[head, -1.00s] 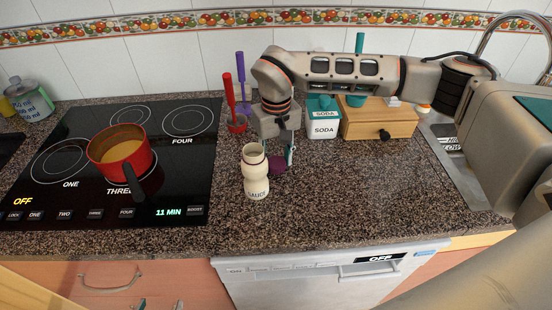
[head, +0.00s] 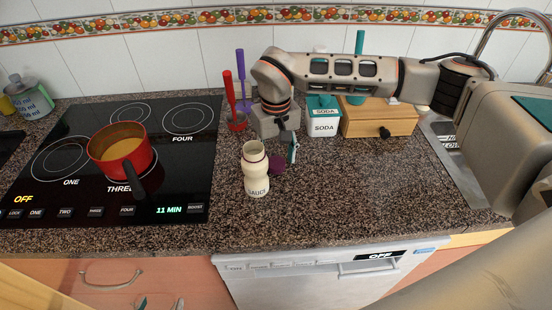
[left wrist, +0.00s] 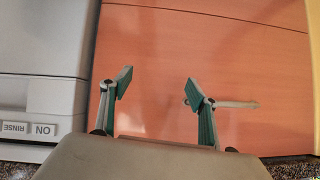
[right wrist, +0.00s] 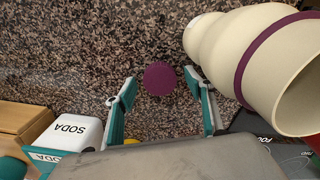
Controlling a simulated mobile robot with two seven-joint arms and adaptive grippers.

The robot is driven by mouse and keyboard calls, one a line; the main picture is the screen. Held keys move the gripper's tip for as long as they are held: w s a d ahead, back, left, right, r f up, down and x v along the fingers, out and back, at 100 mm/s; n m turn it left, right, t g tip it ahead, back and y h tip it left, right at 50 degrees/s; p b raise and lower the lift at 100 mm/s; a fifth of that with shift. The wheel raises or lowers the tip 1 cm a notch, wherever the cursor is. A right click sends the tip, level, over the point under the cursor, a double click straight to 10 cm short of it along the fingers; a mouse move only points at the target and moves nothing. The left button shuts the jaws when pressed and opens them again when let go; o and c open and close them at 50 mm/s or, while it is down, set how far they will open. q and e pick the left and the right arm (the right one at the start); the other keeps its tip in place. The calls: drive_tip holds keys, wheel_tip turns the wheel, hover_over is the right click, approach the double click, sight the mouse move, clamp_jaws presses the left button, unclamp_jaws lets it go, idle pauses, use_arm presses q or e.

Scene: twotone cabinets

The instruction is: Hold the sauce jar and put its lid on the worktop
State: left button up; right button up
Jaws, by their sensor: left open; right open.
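The sauce jar (head: 256,172) stands upright on the worktop, cream with "SAUCE" lettering and an open, uncovered mouth. In the right wrist view the jar (right wrist: 222,42) is at the upper right, beside one finger. In the right wrist view the lid (right wrist: 160,79) lies between my open fingertips, touching neither. My right gripper (right wrist: 160,84) is open and empty above it. My left gripper (left wrist: 157,80) is open and empty, low in front of the orange cabinet front.
A white soda box (head: 323,124) and a wooden box (head: 378,120) stand behind, to the right. Red and purple utensils (head: 236,105) stand behind the jar. A red pot (head: 122,150) is on the hob at left. The worktop (head: 350,195) is clear at front right.

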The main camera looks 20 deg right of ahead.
sight(276, 163)
wheel_tip(276, 163, up, 12)
drive_tip(key=b, duration=0.1)
idle(0.4)
